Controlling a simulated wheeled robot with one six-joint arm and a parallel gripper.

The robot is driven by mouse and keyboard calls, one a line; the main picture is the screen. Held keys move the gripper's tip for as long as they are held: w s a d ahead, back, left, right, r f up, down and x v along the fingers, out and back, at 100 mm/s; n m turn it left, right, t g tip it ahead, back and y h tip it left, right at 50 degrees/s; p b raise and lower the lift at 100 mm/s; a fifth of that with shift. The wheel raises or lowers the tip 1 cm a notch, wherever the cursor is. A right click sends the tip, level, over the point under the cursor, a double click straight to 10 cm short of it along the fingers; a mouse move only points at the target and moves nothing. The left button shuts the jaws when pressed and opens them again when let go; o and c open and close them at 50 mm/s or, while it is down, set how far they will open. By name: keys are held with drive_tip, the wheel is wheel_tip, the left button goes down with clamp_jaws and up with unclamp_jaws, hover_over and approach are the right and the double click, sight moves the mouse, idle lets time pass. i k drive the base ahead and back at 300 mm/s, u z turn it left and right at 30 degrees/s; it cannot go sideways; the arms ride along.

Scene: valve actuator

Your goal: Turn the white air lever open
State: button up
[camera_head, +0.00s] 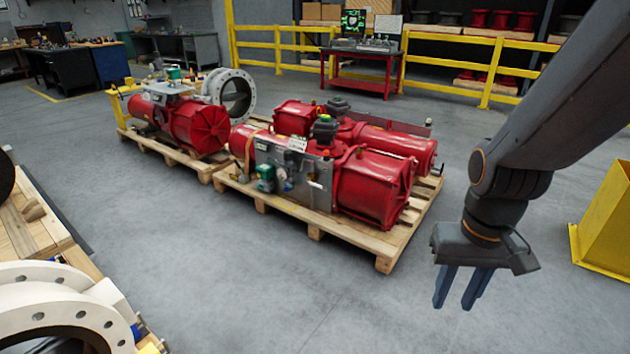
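A red valve actuator (376,186) lies on a wooden pallet in the middle of the view. A grey metal control panel (312,178) with small fittings and a green-and-white component (265,177) is on its near side. I cannot make out a white air lever; it is too small to tell or hidden. My gripper (456,303) hangs in the air at the right, its blue fingers pointing down. The fingers are apart with nothing between them. In the picture it is right of the pallet, clear of the actuator.
The wooden pallet (384,262) juts out around the actuator. Another pallet with a red actuator (205,128) stands behind left. White flanges (45,304) are at the lower left, and a yellow block (607,225) at the right. Yellow railings (484,82) run behind. The near floor is clear.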

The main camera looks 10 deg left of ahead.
sight(308, 180)
drive_tip(key=u, duration=0.2)
drive_tip(key=i, duration=0.8)
drive_tip(key=u, duration=0.65)
drive_tip(key=k, duration=0.25)
drive_tip(key=z, duration=1.1)
drive_tip(key=i, duration=1.45)
drive_tip(key=u, duration=0.55)
